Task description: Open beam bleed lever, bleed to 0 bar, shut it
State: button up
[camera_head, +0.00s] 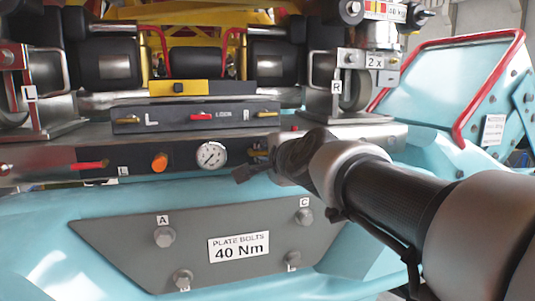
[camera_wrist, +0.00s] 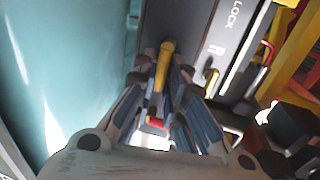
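A yellow lever (camera_wrist: 164,64) with a rounded end lies between the fingers of my gripper (camera_wrist: 160,110) in the wrist view. The fingers stand on both sides of it; I cannot tell whether they touch it. In the head view my gripper (camera_head: 256,166) is at the beam front, just right of the pressure gauge (camera_head: 212,155), and a little yellow (camera_head: 258,153) shows beside it. The gauge is white-faced; its reading is too small to tell. No label in view names the bleed lever.
The grey beam also carries an orange knob (camera_head: 160,162) and a red lever (camera_head: 90,165) at left. Above it is a dark lock panel (camera_head: 180,119) with small levers. A grey bolt plate (camera_head: 130,235) is below. The blue panel (camera_wrist: 60,60) lies close to my gripper.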

jog(key=o, duration=0.4)
jog(key=v, duration=1.2)
jog(key=s+d+f+n+g+h, duration=0.1)
jog(key=s+d+f+n+g, duration=0.2)
jog(key=s+f+n, duration=0.2)
jog(key=s+d+f+n+g+h, duration=0.2)
jog(key=s+d+f+n+g, duration=0.2)
jog(key=s+f, duration=0.6)
jog(key=s+d+f+n+g+h, duration=0.1)
jog(key=s+d+f+n+g, duration=0.2)
jog(key=f, duration=1.3)
jog(key=shift+s+d+f+n+g, duration=0.1)
jog(key=shift+s+d+n+g, duration=0.1)
jog(key=shift+s+n, duration=0.9)
jog(key=shift+s+d+n+g, duration=0.15)
jog(key=shift+s+n, duration=0.25)
jog(key=shift+s, duration=1.35)
